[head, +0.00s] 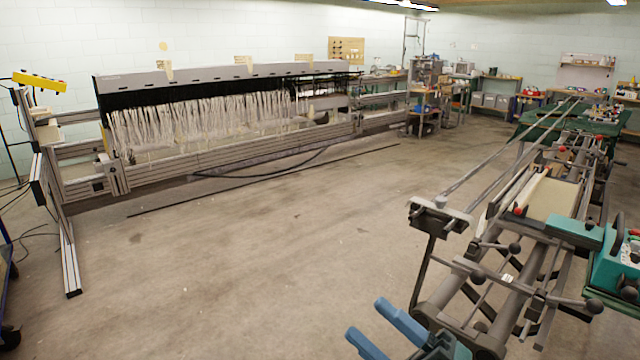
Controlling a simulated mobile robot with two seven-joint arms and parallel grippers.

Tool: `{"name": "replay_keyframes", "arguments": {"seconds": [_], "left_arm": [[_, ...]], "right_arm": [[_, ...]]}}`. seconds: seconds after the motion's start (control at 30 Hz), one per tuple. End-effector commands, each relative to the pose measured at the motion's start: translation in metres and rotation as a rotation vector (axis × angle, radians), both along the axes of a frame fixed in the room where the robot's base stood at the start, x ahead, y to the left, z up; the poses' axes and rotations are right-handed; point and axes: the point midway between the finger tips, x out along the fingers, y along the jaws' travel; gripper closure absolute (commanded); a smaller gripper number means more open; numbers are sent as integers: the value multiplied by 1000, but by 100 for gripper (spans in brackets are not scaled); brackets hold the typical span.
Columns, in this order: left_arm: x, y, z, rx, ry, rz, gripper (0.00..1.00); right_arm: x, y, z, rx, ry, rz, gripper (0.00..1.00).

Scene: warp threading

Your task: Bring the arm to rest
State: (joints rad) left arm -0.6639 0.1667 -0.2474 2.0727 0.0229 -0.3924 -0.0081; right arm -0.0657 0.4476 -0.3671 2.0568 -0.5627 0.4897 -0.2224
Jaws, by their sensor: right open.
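My right gripper (367,320) comes in at the bottom edge, right of the middle. Its two blue fingers are apart, with nothing between them, and point up and left over the bare floor. The rest of that arm is mostly cut off by the picture's edge. My left gripper is not in view. A long warp frame (240,152) with many pale threads hanging under a grey top beam stands along the back left wall.
A grey metal machine (500,283) with rails, rods and round knobs stands at the right, close to my right gripper. A teal unit (612,265) sits at its right side. Workbenches (495,88) line the far wall. The concrete floor (250,260) between is open. A thin dark rod (265,180) lies on it.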

Motion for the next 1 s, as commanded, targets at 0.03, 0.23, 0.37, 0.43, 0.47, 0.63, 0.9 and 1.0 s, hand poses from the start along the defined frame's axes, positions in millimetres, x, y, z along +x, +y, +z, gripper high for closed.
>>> {"name": "replay_keyframes", "arguments": {"seconds": [0.03,0.23,0.37,0.43,0.47,0.63,0.9,1.0], "left_arm": [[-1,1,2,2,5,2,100],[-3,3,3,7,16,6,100],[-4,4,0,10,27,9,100],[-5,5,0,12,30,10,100],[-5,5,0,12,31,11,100],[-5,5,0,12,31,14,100],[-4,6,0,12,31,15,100],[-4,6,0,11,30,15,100]], "right_arm": [[8,-13,-29,110,229,-87,49],[-11,-58,-170,432,1007,-374,49],[-53,-67,-235,551,1340,-490,49],[-74,-68,-257,593,1463,-530,49],[-81,-68,-264,605,1504,-544,49],[-102,-68,-283,641,1616,-581,49],[-102,-68,-283,640,1618,-582,56],[-102,-68,-283,639,1617,-581,64]]}}
